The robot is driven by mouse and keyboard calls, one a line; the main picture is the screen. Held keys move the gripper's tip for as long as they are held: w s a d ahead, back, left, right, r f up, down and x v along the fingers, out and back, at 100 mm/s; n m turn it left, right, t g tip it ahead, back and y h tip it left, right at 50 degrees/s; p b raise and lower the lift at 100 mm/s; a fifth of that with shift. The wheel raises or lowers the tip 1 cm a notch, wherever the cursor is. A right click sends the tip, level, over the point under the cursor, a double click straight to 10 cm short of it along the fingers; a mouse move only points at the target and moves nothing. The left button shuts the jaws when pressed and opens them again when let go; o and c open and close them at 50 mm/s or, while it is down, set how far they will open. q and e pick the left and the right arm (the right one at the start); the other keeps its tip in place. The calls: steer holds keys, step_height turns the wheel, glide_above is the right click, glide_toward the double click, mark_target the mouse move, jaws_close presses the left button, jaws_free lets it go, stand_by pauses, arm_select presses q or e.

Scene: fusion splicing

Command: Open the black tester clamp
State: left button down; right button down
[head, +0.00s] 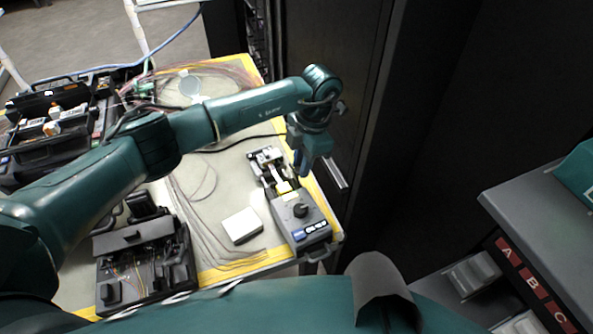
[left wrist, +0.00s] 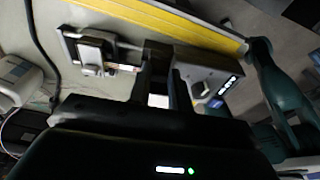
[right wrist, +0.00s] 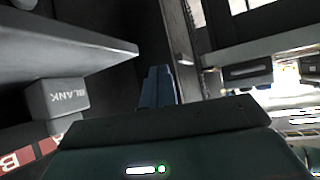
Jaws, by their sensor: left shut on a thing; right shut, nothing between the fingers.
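The tester (head: 312,228), a grey box with a dark knob and a metal clamp rail (head: 266,160) at its far end, sits on the table's right edge. My left gripper (head: 300,168) points down over the tester's middle. In the left wrist view my left fingers (left wrist: 166,88) are closed at the black part between the tester body (left wrist: 208,80) and the rail (left wrist: 92,52). They hide most of the black clamp, and its lid angle cannot be told. My right gripper (right wrist: 158,85) is shut and empty, away from the tester.
A white box (head: 242,225) lies left of the tester. A black splicer case (head: 145,260) stands at the front left, and a black tool case (head: 50,130) at the back left. Dark cabinets border the right. A grey shelf (head: 545,210) with lettered bins is at far right.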

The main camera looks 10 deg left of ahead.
arm_select(q)
steer(key=shift+w+d+f+g+y+b, duration=0.2)
steer(key=shift+w+d+g+y+b, duration=0.35)
steer(key=shift+b, duration=0.6)
steer(key=shift+s+a, duration=0.15)
steer(key=shift+s, duration=0.05)
steer(key=c, duration=1.3)
jaws_free()
step_height(320, 180, up, 10)
steer(key=shift+b, duration=0.35)
